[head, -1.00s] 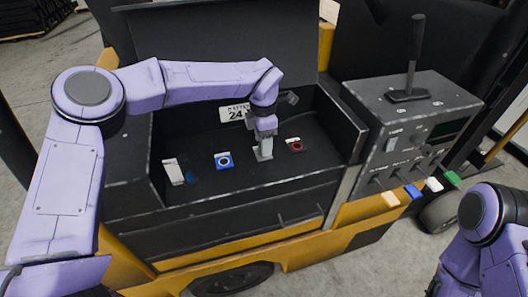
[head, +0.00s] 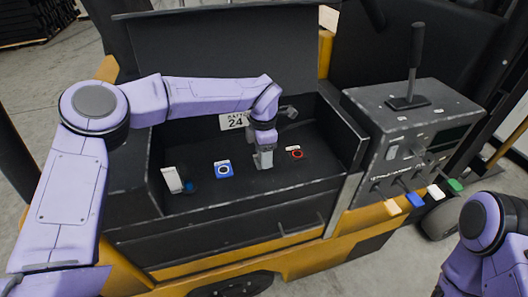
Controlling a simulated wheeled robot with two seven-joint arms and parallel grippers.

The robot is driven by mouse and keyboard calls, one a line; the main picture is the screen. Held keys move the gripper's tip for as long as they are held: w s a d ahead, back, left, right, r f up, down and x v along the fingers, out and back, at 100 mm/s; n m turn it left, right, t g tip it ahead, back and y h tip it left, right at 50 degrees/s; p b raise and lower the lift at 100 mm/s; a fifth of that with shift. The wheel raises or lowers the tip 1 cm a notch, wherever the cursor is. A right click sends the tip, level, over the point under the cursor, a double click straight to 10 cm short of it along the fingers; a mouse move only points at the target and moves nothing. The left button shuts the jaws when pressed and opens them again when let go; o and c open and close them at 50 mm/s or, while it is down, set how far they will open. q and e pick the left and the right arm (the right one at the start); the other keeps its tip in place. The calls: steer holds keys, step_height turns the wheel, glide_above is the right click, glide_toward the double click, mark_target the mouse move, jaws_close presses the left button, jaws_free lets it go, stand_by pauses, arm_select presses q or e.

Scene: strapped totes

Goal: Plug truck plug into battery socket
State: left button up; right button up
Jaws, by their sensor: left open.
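My left gripper (head: 264,159) points down into the open battery compartment (head: 150,205) of the yellow and black truck. It is open, between a blue square fitting with a round ring (head: 224,169) and a red ring fitting (head: 295,154). Whether its fingertips touch the compartment floor I cannot tell. A small grey block (head: 289,112) shows just behind my left wrist; I cannot tell whether it is the plug. A pale block (head: 172,180) with a dark blue part beside it sits at the compartment's left end. Which piece is the socket is unclear. My right gripper is out of view.
The raised black cover (head: 215,50) stands behind the compartment. A "24" label (head: 235,121) is on the back wall. To the right is a control box (head: 420,125) with an upright lever (head: 416,60) and several coloured-tipped levers. My right arm is at lower right.

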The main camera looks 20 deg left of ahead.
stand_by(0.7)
arm_select(q)
jaws_close()
steer(key=shift+r+p, duration=2.95)
steer(key=shift+r, duration=0.1)
steer(key=shift+r, duration=0.45)
steer(key=shift+r+p, duration=0.5)
steer(key=shift+r, duration=2)
